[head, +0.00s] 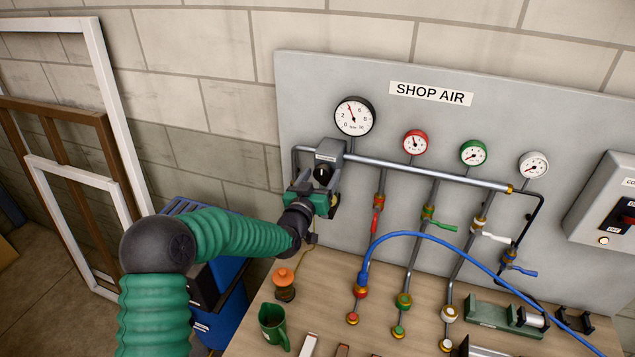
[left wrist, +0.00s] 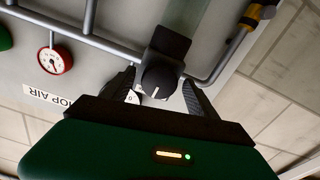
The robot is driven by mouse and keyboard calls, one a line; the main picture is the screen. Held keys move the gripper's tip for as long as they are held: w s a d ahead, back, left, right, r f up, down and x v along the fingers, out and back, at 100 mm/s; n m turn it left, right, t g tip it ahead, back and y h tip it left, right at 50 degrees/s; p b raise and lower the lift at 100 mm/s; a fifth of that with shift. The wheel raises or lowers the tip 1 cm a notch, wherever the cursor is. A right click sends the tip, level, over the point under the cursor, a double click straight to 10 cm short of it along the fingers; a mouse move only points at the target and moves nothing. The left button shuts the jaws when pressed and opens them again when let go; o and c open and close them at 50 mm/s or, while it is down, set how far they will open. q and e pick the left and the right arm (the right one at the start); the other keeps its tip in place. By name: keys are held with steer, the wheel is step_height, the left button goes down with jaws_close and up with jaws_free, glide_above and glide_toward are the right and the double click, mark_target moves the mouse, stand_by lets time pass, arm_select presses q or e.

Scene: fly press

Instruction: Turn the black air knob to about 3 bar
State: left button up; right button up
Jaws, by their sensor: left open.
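The black air knob (head: 322,173) is on the front of a grey regulator box (head: 331,150) at the left end of the pipe on the panel. In the left wrist view the knob (left wrist: 158,80) has a white pointer line and lies between the two fingers. My left gripper (head: 318,188) is open around the knob; its fingers (left wrist: 160,92) stand to either side with gaps visible. My right gripper is not in view.
A grey panel marked SHOP AIR carries red (head: 415,142), green (head: 473,153) and white (head: 533,164) gauges, with valves on pipes below. A blue hose (head: 430,236) arches over the bench.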

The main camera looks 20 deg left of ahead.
arm_select(q)
steer(key=shift+s+f+b, duration=0.1)
steer(key=shift+s+b, duration=0.2)
steer(key=shift+s, duration=0.15)
steer(key=s+b, duration=0.5)
steer(key=s, duration=1)
steer(key=shift+s+a, duration=0.25)
steer(key=shift+s, duration=0.15)
steer(key=shift+a, duration=0.1)
steer(key=s+d+f+m+g+b, duration=0.1)
steer(key=s+f+g+b, duration=0.15)
steer(key=f, duration=0.45)
steer(key=s+d+f+g+b, duration=0.1)
steer(key=f+g+b, duration=0.15)
steer(key=f, duration=0.35)
steer(key=s+f+g+b, duration=0.1)
steer(key=s+f+g, duration=0.4)
steer(key=s, duration=0.5)
steer(key=s+f+g+b, duration=0.2)
steer(key=s+f+g, duration=0.3)
steer(key=s+f, duration=0.5)
steer(key=shift+s+d+f+m+y, duration=0.25)
steer(key=shift+d+f+m+y, duration=0.05)
steer(key=shift+d, duration=0.15)
